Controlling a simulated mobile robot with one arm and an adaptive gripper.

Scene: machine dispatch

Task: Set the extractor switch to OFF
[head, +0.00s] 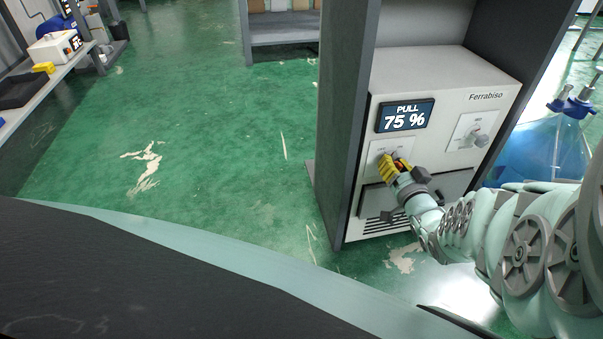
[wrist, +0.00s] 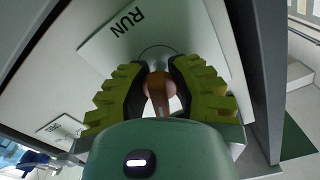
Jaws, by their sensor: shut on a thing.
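The machine marked Ferrabiso (head: 435,83) has a display (head: 405,117) reading "PULL 75 %". Below the display is a light switch plate (head: 377,149); in the wrist view this plate (wrist: 107,45) shows the word RUN. My gripper (head: 396,163) is at this plate. In the wrist view its yellow-green fingers (wrist: 158,90) are shut on an orange-brown switch lever (wrist: 157,92), one finger on each side. The fingers and the gripper body hide part of the lever and plate. No OFF label is readable.
A second plate with a grey knob (head: 478,138) is on the machine's right side. The dark cabinet frame (head: 346,130) stands close on the left. A blue container (head: 545,150) is at the right. The green floor (head: 220,120) on the left is clear.

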